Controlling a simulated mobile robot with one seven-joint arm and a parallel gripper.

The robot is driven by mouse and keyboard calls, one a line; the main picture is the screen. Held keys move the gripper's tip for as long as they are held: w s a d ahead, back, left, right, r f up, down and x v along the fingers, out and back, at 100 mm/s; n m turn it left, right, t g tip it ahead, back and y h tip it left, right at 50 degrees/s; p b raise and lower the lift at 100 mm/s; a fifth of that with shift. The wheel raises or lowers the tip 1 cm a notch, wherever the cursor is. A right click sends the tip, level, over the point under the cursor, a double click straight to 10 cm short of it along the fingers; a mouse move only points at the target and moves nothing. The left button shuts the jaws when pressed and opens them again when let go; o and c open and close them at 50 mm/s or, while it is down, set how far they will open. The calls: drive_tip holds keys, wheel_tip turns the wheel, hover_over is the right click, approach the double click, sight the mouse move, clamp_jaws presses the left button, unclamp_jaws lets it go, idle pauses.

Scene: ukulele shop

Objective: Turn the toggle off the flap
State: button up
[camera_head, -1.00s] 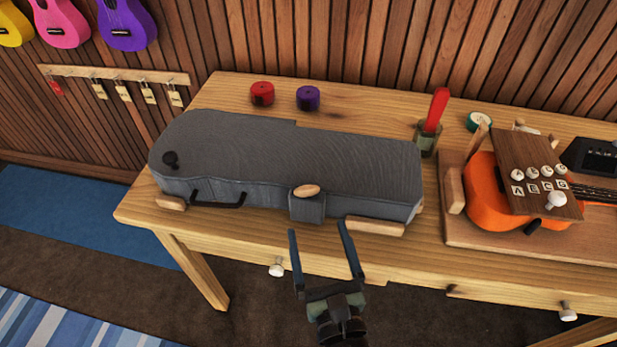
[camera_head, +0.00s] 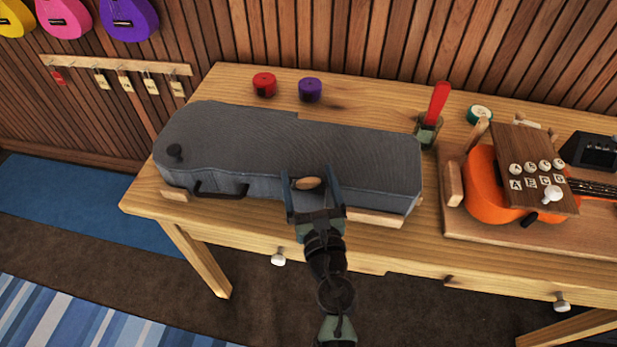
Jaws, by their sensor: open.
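The grey ukulele case (camera_head: 230,150) lies closed on the wooden table. The oval wooden toggle (camera_head: 308,183) sits at the case's front edge, on top of the flap, with its long side running roughly left to right. My gripper (camera_head: 309,176) is open, with one finger on each side of the toggle, at its left and right ends. I cannot tell whether the fingers touch it. The flap below the toggle is mostly hidden by my gripper.
A black handle (camera_head: 220,190) is on the case's front, left of the toggle. Red tape (camera_head: 264,84) and purple tape (camera_head: 310,90) stand behind the case. An orange ukulele (camera_head: 487,190) under a wooden board lies to the right. Bare table lies along the front edge.

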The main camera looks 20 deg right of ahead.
drive_tip(key=c, duration=1.4)
drive_tip(key=shift+o, duration=0.2)
drive_tip(key=shift+a+r+m+h+p, duration=0.1)
drive_tip(key=shift+m+h+p, duration=0.4)
drive_tip(key=shift+h, duration=0.4)
drive_tip(key=shift+m+g+h+p, duration=0.3)
drive_tip(key=shift+m+g+h, duration=1.3)
drive_tip(key=shift+h, duration=0.8)
drive_tip(key=o, duration=1.4)
drive_tip(key=shift+c, duration=0.2)
drive_tip(key=shift+s, duration=0.15)
